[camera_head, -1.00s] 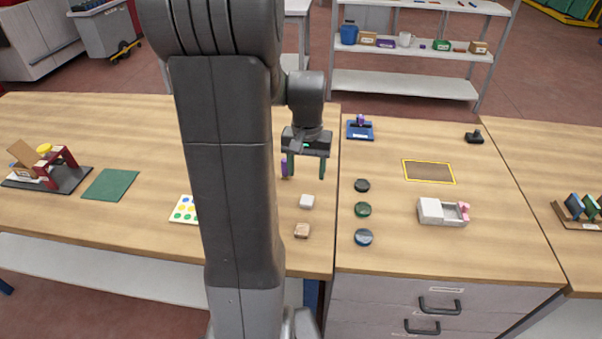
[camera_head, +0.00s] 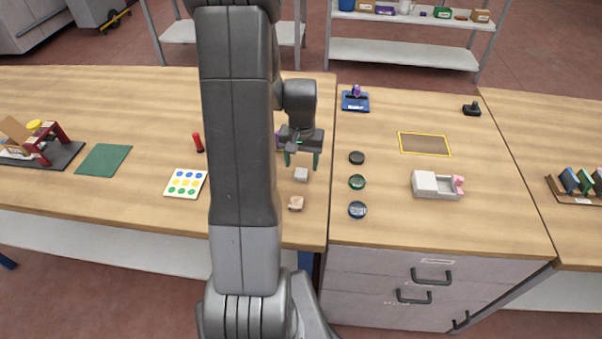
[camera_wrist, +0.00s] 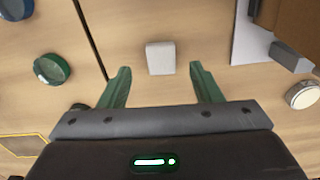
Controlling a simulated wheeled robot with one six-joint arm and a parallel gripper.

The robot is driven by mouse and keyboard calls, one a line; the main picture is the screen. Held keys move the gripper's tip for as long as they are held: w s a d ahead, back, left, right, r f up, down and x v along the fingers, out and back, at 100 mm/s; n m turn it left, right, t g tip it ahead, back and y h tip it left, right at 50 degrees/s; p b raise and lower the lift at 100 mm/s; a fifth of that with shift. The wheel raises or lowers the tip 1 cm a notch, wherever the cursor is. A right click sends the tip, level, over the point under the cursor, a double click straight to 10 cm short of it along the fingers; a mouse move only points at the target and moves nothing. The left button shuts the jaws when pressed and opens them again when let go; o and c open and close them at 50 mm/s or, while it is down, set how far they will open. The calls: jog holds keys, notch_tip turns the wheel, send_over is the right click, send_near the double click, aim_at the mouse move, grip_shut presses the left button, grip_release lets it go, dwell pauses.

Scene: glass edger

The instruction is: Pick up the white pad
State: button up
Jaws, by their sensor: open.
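The white pad (camera_head: 301,174) is a small pale block lying on the wooden table, left of the seam between the two table sections. In the wrist view the pad (camera_wrist: 161,58) lies between and just beyond the tips of my open green fingers. My gripper (camera_head: 302,162) is open and empty, pointing down over the table just behind the pad; in the wrist view it also shows (camera_wrist: 162,80). I see no contact between the fingers and the pad.
A tan block (camera_head: 296,203) lies in front of the pad. A black disc (camera_head: 356,158), a green disc (camera_head: 357,182) and a blue disc (camera_head: 357,210) line up to the right. A grey-white box (camera_head: 426,184) stands farther right. A red upright piece (camera_head: 197,142) stands left of my arm.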

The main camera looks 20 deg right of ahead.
aim_at(301, 172)
jog(key=shift+w+f, duration=0.15)
jog(key=shift+f, duration=1.7)
jog(key=c, duration=1.1)
